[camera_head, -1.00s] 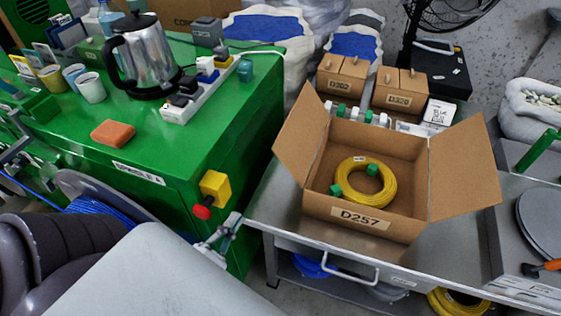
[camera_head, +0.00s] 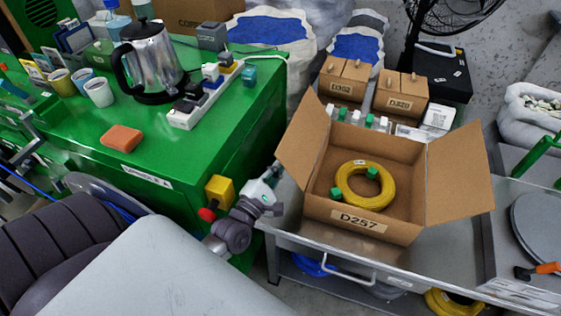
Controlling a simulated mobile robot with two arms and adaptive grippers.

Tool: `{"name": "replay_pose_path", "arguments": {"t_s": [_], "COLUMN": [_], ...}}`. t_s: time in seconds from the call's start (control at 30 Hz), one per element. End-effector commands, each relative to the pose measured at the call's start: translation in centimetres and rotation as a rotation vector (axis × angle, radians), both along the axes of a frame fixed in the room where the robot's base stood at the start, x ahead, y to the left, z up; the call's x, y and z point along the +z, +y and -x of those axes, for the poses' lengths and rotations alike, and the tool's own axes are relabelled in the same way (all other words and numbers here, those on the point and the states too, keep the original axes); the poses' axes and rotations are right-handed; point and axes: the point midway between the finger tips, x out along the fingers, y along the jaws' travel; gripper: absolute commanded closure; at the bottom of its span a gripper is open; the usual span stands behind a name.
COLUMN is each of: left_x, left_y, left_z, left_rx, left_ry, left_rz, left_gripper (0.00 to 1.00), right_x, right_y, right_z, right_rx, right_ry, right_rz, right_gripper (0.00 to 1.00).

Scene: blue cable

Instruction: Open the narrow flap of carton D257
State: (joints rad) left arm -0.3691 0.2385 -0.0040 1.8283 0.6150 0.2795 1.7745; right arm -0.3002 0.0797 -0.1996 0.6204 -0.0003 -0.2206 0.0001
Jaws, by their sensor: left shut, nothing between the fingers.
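Carton D257 (camera_head: 318,212) is a brown cardboard box on the grey metal bench, with its label on the front wall. Its top is open. One flap (camera_head: 310,143) leans out on the left and another flap (camera_head: 460,180) spreads out to the right. I cannot tell clearly how the front and back flaps lie. A yellow cable coil (camera_head: 348,190) with green pieces lies inside. My left gripper (camera_head: 272,178) is shut and empty, just left of the carton and apart from it, below the left flap. My right gripper is not in view.
A green cabinet (camera_head: 225,130) with a kettle (camera_head: 155,65), a power strip (camera_head: 185,118) and an orange sponge (camera_head: 122,138) stands at the left. A yellow-and-red switch (camera_head: 220,190) is close to my left gripper. Two small cartons stand behind D257.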

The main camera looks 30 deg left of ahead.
Motion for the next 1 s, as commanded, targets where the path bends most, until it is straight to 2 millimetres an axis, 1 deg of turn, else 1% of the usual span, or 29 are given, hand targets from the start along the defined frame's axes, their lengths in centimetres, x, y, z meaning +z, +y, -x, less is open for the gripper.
{"name": "replay_pose_path", "arguments": {"t_s": [0.1,0.4,0.47,0.57,0.7,0.8,1.0], "left_x": [0.1,0.1,0.4,1.3,2.1,2.0,1.9], "left_y": [0.0,0.0,-0.1,-0.6,-1.7,-2.1,-2.0], "left_z": [-0.4,-0.5,-0.5,-0.6,-0.9,-1.0,-1.0], "left_rx": [0.0,-0.001,-0.001,-0.001,-0.001,-0.001,0.0], "left_ry": [0.0,0.0,0.003,0.018,0.023,0.023,0.024], "left_rz": [0.0,-0.002,-0.015,-0.073,-0.094,-0.095,-0.096], "left_gripper": [1.0,1.0,1.0,1.0,1.0,1.0,1.0], "right_x": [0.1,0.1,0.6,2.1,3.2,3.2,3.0], "right_y": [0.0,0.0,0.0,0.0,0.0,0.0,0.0], "right_z": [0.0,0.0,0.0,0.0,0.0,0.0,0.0], "right_rx": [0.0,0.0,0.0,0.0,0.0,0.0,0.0], "right_ry": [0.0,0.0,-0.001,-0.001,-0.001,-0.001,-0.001], "right_rz": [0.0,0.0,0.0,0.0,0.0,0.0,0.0], "right_gripper": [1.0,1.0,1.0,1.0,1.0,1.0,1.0]}}
